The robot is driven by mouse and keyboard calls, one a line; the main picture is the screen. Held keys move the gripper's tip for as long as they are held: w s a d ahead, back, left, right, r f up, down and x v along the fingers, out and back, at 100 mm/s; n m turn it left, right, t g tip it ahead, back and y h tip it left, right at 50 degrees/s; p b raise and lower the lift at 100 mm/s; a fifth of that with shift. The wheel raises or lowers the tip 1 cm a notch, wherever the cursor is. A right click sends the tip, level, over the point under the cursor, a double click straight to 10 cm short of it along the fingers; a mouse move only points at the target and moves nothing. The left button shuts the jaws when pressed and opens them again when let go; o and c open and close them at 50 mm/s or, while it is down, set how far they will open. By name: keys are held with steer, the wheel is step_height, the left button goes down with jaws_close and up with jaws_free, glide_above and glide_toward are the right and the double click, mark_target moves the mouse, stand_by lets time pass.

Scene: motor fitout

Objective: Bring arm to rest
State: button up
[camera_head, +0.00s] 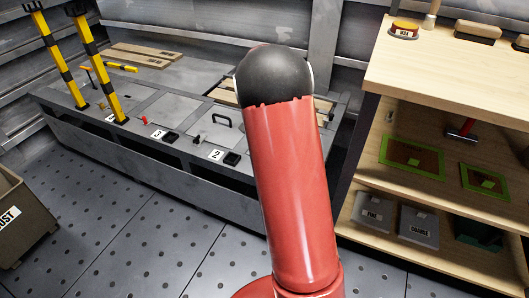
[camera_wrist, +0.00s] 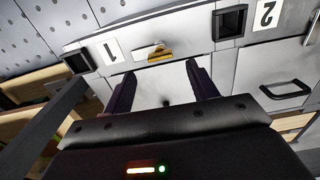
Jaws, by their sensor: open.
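My red arm with its dark rounded joint fills the middle of the head view; my gripper is hidden there. In the wrist view my gripper (camera_wrist: 160,92) is open, its two dark fingers apart with nothing between them. Beyond the fingertips is a light grey panel with a small brass-coloured latch (camera_wrist: 158,53) beside a label "1" (camera_wrist: 113,50). I cannot tell how far the fingertips are from the panel, but no contact shows.
A long grey bench (camera_head: 158,157) with numbered panels and yellow-black posts (camera_head: 97,68) stands behind my arm. Wooden shelves (camera_head: 462,92) holding boxes and green-edged trays stand at right. A bin (camera_head: 22,222) stands at left. Perforated floor (camera_head: 130,232) is open in front of the bench.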

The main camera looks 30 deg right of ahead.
steer(key=shift+r, duration=1.25)
